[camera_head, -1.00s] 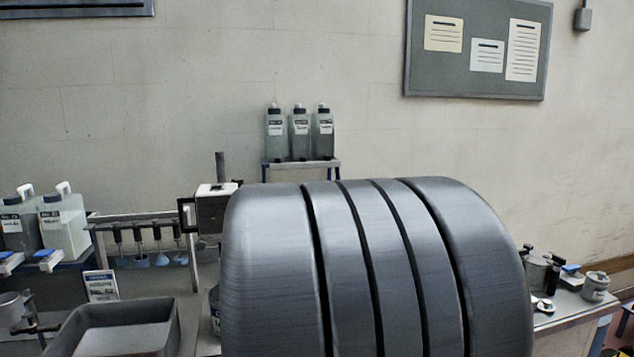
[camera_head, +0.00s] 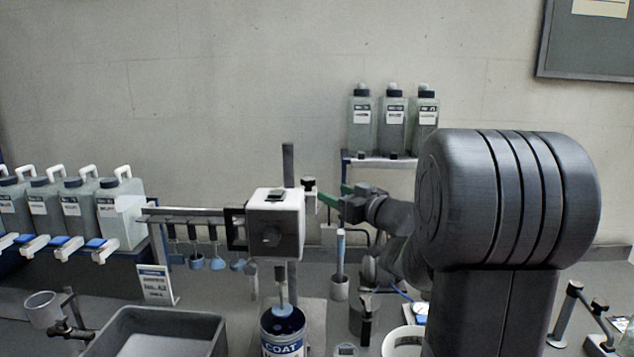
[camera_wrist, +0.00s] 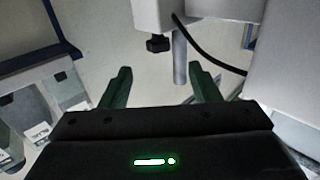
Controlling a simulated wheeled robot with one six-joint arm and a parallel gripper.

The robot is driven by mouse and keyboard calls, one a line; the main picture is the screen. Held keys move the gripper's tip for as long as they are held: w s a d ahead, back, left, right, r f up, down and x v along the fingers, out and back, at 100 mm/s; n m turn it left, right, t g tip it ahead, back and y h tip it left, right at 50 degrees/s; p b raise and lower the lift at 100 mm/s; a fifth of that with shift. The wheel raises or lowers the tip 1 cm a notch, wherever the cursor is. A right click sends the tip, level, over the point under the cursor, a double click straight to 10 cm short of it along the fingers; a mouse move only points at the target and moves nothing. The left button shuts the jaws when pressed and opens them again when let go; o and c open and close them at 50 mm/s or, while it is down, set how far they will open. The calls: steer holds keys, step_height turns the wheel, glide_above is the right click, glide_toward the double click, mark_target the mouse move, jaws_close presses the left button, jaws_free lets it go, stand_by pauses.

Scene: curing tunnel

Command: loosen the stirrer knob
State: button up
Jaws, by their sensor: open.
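The stirrer is a white box-shaped head (camera_head: 275,222) on an upright post, left of my gripper in the head view. A small black knob (camera_head: 308,184) sits at its right side; I take this as the stirrer knob. In the wrist view the black knob (camera_wrist: 158,43) shows beside a grey rod (camera_wrist: 180,60), beyond my fingertips and roughly between them. My gripper (camera_head: 334,192) has green fingers and is just right of the knob. In the wrist view my gripper (camera_wrist: 162,78) is open and empty, with a gap to the knob.
A COAT can (camera_head: 283,335) stands under the stirrer, its shaft reaching in. Hanging stirrers (camera_head: 215,250) and a sign (camera_head: 156,283) are left. A grey tray (camera_head: 160,335) is in front. A cup with a blue stick (camera_head: 340,285) stands right. A dark cable (camera_wrist: 205,45) hangs near the rod.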

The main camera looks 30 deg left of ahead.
mark_target(313, 184)
steer(key=p+x, duration=0.1)
steer(key=x, duration=0.9)
steer(key=shift+w, duration=0.1)
steer(key=shift+c, duration=0.3)
steer(key=shift+p, duration=0.35)
steer(key=c, duration=0.9)
